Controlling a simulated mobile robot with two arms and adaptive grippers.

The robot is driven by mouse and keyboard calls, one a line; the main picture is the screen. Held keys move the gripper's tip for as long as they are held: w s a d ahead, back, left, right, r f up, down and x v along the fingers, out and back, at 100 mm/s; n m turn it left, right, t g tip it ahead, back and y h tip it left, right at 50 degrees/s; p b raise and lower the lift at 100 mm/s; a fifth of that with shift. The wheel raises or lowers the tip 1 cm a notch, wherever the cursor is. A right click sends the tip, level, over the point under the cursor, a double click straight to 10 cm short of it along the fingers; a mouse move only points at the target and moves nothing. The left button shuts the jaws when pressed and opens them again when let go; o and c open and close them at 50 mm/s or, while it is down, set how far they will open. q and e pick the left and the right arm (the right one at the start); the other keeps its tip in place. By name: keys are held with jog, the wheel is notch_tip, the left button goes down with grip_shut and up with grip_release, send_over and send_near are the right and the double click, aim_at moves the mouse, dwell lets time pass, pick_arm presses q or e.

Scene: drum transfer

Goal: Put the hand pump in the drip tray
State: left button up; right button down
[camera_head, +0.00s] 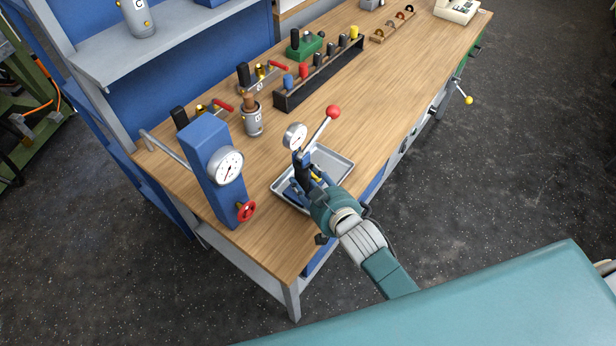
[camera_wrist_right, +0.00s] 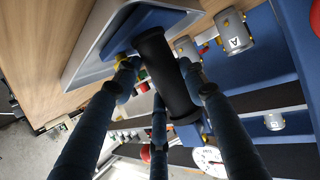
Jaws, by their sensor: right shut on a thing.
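The hand pump has a black grip (camera_wrist_right: 165,75), a blue base, a round white gauge (camera_head: 295,136) and a lever with a red ball (camera_head: 333,111). My right gripper (camera_head: 318,184) is shut on the black grip, and its fingers stand around the grip in the wrist view. The grey drip tray (camera_head: 342,161) lies on the bench near its front edge. The pump's blue base (camera_wrist_right: 146,22) is over the tray's inside in both views; I cannot tell whether it touches the tray floor. My gripper hides part of pump and tray. My left gripper is not in view.
A blue column with a gauge and red handwheel (camera_head: 213,165) stands left of the tray. A grey canister (camera_head: 253,118), a black rack (camera_head: 320,75) of coloured-topped items and red-handled valves stand behind. The wooden bench (camera_head: 390,95) right of the tray is clear.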

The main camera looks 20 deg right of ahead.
jog(key=shift+w+r, duration=0.1)
jog(key=shift+r, duration=0.15)
jog(key=c, duration=1)
grip_release()
jog(key=shift+s+f, duration=0.2)
jog(key=shift+f, duration=0.15)
jog(key=shift+r, duration=0.1)
jog(key=shift+s, duration=0.15)
jog(key=b+v, duration=0.1)
jog(key=v, duration=1)
jog(key=shift+s+d+r, duration=0.1)
jog(key=shift+s+r, duration=0.1)
jog(key=shift+s, duration=0.1)
